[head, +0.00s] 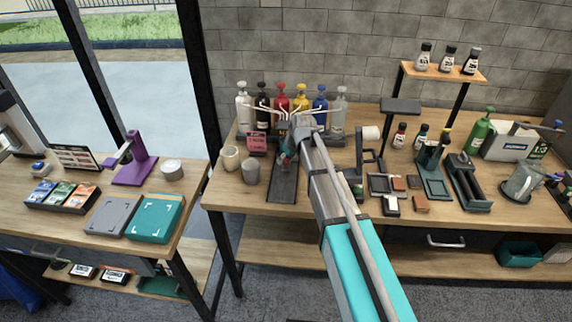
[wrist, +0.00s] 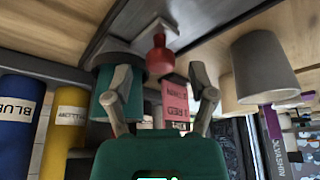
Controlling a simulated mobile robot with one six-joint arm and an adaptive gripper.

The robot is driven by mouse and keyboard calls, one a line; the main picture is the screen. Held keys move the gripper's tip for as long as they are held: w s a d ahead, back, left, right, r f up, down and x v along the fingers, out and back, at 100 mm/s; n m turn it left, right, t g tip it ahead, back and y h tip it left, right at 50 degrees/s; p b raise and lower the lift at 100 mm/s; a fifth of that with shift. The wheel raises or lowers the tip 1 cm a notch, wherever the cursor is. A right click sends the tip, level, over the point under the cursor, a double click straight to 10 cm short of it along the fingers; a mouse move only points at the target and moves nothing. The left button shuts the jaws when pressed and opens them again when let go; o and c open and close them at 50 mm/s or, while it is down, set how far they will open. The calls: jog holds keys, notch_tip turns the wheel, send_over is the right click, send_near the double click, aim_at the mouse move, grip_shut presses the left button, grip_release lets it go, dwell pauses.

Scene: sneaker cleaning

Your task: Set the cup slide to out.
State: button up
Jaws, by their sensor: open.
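The cup slide looks like a long dark track (head: 283,185) on the bench below the row of paint bottles, running toward the front edge. In the wrist view, where the bench top shows at the top, a red knob (wrist: 160,58) stands on a small light plate on this track. A dark green cup-like cylinder (wrist: 106,100) is beside the knob. My gripper (wrist: 160,82) is open, with one finger on each side of the knob in the picture; I see no clear contact. In the head view my gripper (head: 287,155) is over the track's far part, which my arm partly hides.
Several pump bottles (head: 281,98) stand behind the track. A pink note (head: 257,143) and a grey cup (head: 250,172) are to its left; a cream cup (head: 230,158) is farther left. Brushes, trays and small blocks (head: 421,204) crowd the right. The bench front left is clear.

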jog(key=shift+w+a+f+b, duration=0.15)
jog(key=shift+f+b, duration=0.2)
jog(key=shift+f, duration=0.2)
grip_shut()
